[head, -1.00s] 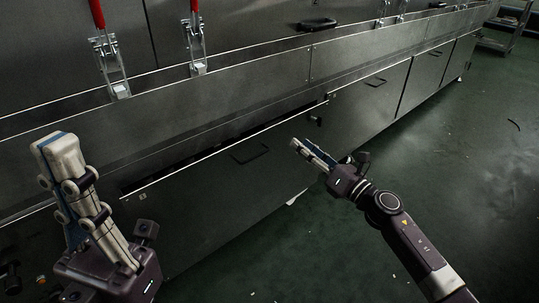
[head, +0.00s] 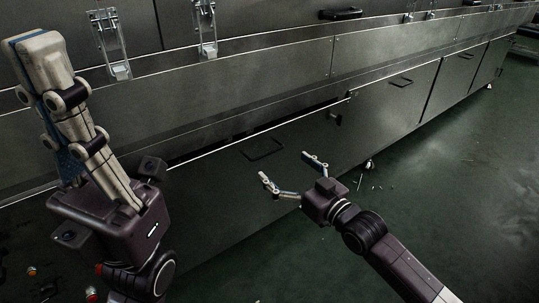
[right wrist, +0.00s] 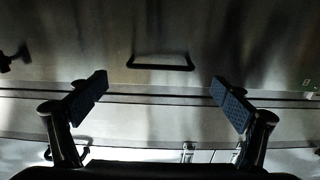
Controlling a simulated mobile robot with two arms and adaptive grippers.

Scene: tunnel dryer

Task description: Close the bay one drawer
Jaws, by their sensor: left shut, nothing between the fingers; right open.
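The bay one drawer has a grey metal front (head: 225,205) with a dark bar handle (head: 264,150) in the head view. It stands a little out from the dryer body, with a dark gap (head: 285,122) behind its top edge. My right gripper (head: 290,169) is open and empty in front of the drawer front, just below and right of the handle in the picture. The right wrist view shows the handle (right wrist: 160,66) centred between the spread fingers (right wrist: 160,84). Contact with the front cannot be told. My left gripper (head: 38,45) is shut, empty and raised at the left.
The dryer's long metal side (head: 250,85) runs across the view, with latches (head: 207,30) above. Another handled panel (head: 385,105) sits to the right of the drawer. The green floor (head: 450,200) at the right is mostly clear, with small scraps.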

